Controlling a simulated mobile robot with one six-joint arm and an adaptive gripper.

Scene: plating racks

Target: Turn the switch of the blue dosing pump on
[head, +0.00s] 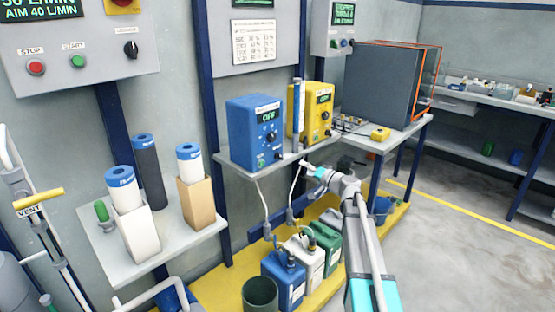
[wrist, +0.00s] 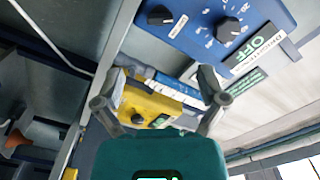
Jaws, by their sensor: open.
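The blue dosing pump (head: 250,118) stands on the grey wall shelf at the centre of the head view. Its display (head: 267,117) reads OFF, also in the wrist view (wrist: 258,48). In the wrist view its blue face (wrist: 195,12) shows at the top, with a black switch knob (wrist: 160,15) beside a small label and a larger dial (wrist: 228,30) ringed by marks. My gripper (head: 308,167) is open and empty, right of and below the pump's face in the head view. In the wrist view its fingers (wrist: 154,86) are apart from the knobs.
A yellow pump (head: 315,97) stands just right of the blue one; in the wrist view it (wrist: 150,105) shows between my fingers. A blue-and-white upright tube (head: 298,112) stands between the pumps. Hoses run down to several canisters (head: 283,280). A grey box (head: 380,85) is further right.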

